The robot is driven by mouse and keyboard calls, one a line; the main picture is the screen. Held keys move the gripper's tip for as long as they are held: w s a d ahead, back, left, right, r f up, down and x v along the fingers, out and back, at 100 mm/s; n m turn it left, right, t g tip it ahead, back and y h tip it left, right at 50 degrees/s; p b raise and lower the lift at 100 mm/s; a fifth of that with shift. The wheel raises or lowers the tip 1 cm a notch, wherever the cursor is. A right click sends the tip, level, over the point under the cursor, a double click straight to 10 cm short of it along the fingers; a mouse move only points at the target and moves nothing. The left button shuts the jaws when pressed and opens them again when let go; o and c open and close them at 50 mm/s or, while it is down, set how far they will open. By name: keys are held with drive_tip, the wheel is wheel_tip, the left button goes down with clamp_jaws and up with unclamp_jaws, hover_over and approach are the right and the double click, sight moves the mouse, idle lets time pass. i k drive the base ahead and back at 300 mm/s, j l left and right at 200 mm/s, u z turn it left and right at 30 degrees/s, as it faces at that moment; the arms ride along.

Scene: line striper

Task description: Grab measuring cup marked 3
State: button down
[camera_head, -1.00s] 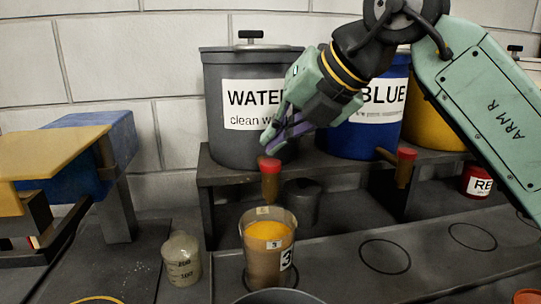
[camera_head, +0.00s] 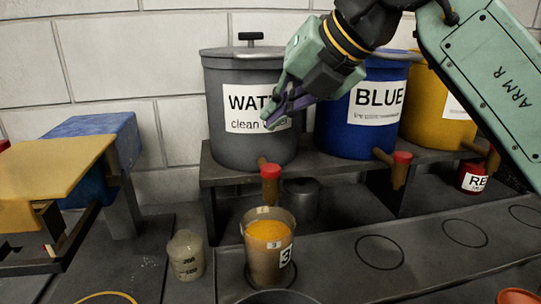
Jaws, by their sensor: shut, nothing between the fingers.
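The measuring cup marked 3 (camera_head: 268,247) stands upright on the grey bench, under the red-capped tap of the grey water barrel. It is translucent, with orange-yellow contents at the top and a white label with a 3 on its right side. My gripper (camera_head: 271,116) is in front of the water barrel's label, well above the cup and apart from it. It is shut and holds nothing.
The grey water barrel (camera_head: 222,105), blue barrel (camera_head: 345,130) and yellow barrel (camera_head: 418,118) stand on a raised shelf. Taps with red caps (camera_head: 270,171) jut forward. A small translucent cup (camera_head: 185,258) stands left. Bench at right, with drawn circles (camera_head: 380,252), is clear.

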sight(268, 233)
drive_tip(key=k+l, duration=0.25)
drive_tip(key=l, duration=0.15)
drive_tip(key=k+l, duration=0.25)
drive_tip(key=l, duration=0.15)
drive_tip(key=k+l, duration=0.25)
drive_tip(key=l, duration=0.2)
drive_tip(key=k+l, duration=0.3)
drive_tip(key=l, duration=0.1)
